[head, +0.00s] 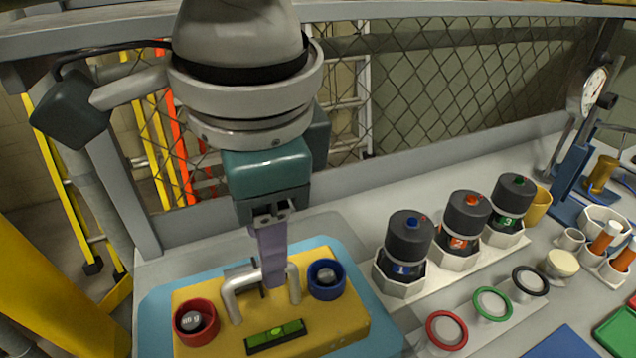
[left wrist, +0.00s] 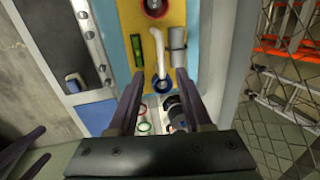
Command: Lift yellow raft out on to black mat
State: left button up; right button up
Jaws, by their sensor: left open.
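The yellow raft (head: 225,298) sits in a light-blue tank (head: 150,318). In the left wrist view the handle (left wrist: 165,55) shows ahead of the parted fingertips (left wrist: 158,88), not gripped. My right gripper (left wrist: 48,141) shows in that view at lower left, fingers apart and empty.
Several numbered dark-topped canisters (head: 404,240) stand right of the tank. Coloured rings (head: 446,329) lie in front of them. A blue mat (head: 565,343) and green tray (head: 620,330) are at lower right. A mesh fence (head: 450,75) stands behind the bench.

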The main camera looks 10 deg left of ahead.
pick_arm(q)
send_over(265, 300)
jog(key=d, duration=0.1)
jog(key=f, duration=0.6)
jog(key=shift+s+d+f+p, duration=0.1)
jog(key=shift+s+f+p, duration=0.1)
jog(key=shift+s+p, duration=0.15)
grip_shut()
dwell(0.8)
